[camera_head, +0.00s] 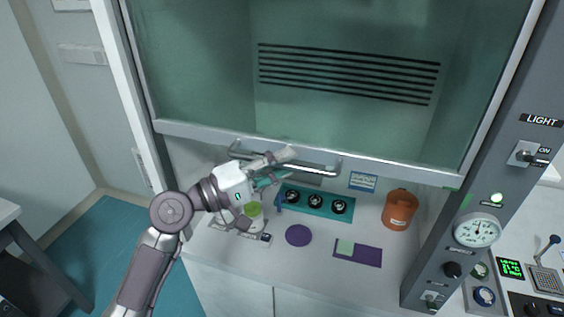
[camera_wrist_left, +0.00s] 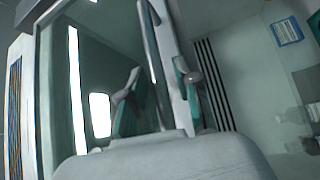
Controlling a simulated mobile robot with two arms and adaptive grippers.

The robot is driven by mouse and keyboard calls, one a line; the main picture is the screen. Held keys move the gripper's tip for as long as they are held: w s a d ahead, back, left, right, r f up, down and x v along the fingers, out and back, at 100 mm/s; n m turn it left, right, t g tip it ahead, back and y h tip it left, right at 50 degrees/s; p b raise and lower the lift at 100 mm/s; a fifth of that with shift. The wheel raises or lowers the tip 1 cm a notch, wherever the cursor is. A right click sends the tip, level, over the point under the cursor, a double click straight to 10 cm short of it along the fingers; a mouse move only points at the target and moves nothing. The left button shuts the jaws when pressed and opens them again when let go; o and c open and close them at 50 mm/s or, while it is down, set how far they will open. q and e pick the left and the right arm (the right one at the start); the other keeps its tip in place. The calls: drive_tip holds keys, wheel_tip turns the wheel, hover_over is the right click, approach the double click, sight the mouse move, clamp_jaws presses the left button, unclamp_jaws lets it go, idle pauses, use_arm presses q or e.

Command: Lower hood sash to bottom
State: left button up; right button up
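The hood sash (camera_head: 330,60) is a greenish glass pane with a grey bottom rail (camera_head: 400,168). It is partly raised, with an opening between its rail and the white work surface. A curved metal handle (camera_head: 310,167) runs along the rail. My left gripper (camera_head: 277,169) is at the left part of the handle, its fingers overlapping it in the head view. In the left wrist view the fingers (camera_wrist_left: 160,90) are spread apart, with the handle bar (camera_wrist_left: 150,40) running down between them. Whether they touch it is not clear. My right gripper is not in view.
Below the sash are a teal strip with dark round items (camera_head: 317,201), an orange container (camera_head: 399,209), a purple disc (camera_head: 298,235) and a purple mat (camera_head: 368,255). A post with a gauge (camera_head: 477,230) and a light switch (camera_head: 525,153) stands at right.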

use_arm(q)
clamp_jaws()
